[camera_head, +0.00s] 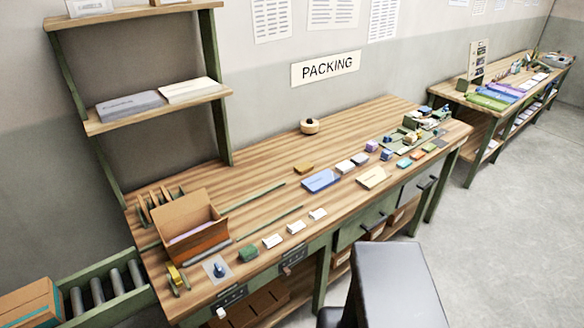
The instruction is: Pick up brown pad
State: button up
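A small brown, mustard-toned pad (303,168) lies flat on the wooden packing bench (250,190), near its middle and behind a blue pad (321,180). Nothing touches it from above. A smaller orange-brown block (429,147) lies farther right, in a row of coloured blocks. My gripper's fingers do not show in this view. A dark grey boxy part at the bottom, right of centre, looks like part of my own body.
A cream pad (373,177), white cards (272,241) and a green block (248,253) line the bench's front. An open cardboard box (190,226) stands at the left end. Shelves (150,110) rise behind it. Open floor (500,230) lies at right.

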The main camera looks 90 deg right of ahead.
aim_at(305, 167)
jog(key=z, duration=0.1)
jog(key=k, duration=0.7)
jog(key=u, duration=1.4)
jog(key=i, duration=1.55)
jog(key=z, duration=4.6)
jog(key=i, duration=1)
jog(key=u, duration=0.05)
